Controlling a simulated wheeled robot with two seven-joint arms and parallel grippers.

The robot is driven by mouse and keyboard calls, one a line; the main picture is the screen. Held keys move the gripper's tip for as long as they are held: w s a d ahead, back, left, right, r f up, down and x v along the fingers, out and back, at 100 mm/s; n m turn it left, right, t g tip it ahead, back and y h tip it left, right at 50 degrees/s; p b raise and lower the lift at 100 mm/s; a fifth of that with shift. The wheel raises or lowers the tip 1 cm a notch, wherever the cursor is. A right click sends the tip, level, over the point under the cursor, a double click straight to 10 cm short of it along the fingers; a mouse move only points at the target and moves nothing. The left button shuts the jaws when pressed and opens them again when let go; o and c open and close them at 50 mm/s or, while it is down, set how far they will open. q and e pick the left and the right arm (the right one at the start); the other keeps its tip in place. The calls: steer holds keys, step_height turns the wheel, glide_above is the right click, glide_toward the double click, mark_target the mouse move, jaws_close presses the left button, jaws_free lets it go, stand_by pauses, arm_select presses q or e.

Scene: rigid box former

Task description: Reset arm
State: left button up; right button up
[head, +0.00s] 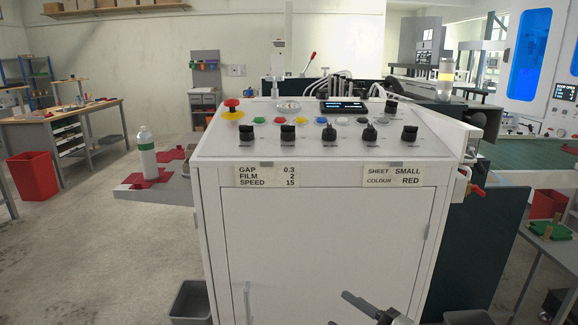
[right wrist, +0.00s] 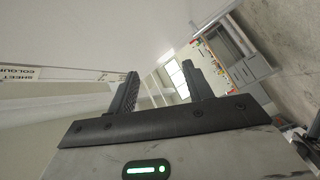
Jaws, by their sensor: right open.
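My right gripper (head: 338,308) shows at the bottom of the head view, low in front of the white cabinet door (head: 320,245). In the right wrist view its two dark fingers (right wrist: 160,68) stand apart with nothing between them. The cabinet's sloped control panel (head: 335,148) is above the gripper, with several black knobs, coloured buttons and a red mushroom button (head: 231,103) on a yellow base. Labels on the front read GAP 0.3, FILM 2, SPEED 15 (head: 266,176) and SHEET SMALL, COLOUR RED (head: 393,176). My left gripper is not in view.
A grey bin (head: 190,303) stands on the floor left of the cabinet. A white bottle with a green band (head: 147,152) stands further back. A workbench (head: 65,130) and red bin (head: 33,176) are at the left. A side table (head: 550,232) holds green pieces at the right.

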steer(key=s+d+f+m+g+h, duration=0.2)
steer(key=s+d+f+m+h, duration=0.45)
steer(key=s+d+f, duration=0.35)
steer(key=s+d+f+m+g+h, duration=0.2)
steer(key=s+d+f+m+h, duration=0.3)
steer(key=s+f+m, duration=0.5)
steer(key=s+a+r+m, duration=0.1)
steer(key=a+m, duration=0.1)
steer(key=a, duration=0.8)
steer(key=shift+s+a+r+t+y, duration=0.2)
steer(key=shift+s+r+t+y, duration=0.15)
steer(key=shift+t+y, duration=0.1)
